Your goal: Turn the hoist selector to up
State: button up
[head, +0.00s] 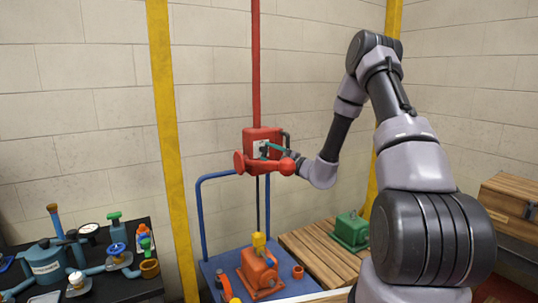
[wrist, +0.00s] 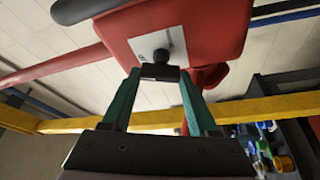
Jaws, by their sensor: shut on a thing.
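The red hoist control box (head: 262,135) hangs below a red vertical post, with a pale plate on its front. In the wrist view the box (wrist: 195,30) fills the top, and the dark selector (wrist: 162,54) sticks out from its pale plate. My gripper (head: 264,148), with teal fingers, reaches the box front from the right. In the wrist view its fingertips (wrist: 160,74) are closed on the selector's dark crosspiece, one on each side. The selector's markings are too small to read, so I cannot tell which position it points to.
A red cylindrical part (head: 280,166) sits just below the box. Beneath are a blue cart (head: 207,268), an orange motor (head: 258,270) and a yellow hook block (head: 259,243). A green motor (head: 350,230) rests on wooden slats. Yellow posts (head: 172,130) flank the area.

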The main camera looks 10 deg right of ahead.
jog(key=shift+n+g+h, duration=0.3)
jog(key=shift+n+g, duration=0.5)
jog(key=shift+n, duration=1.4)
jog(key=o, duration=1.1)
jog(key=shift+d, duration=0.1)
jog(key=v, duration=1)
jog(key=shift+s, duration=0.35)
jog(key=shift+d, duration=0.15)
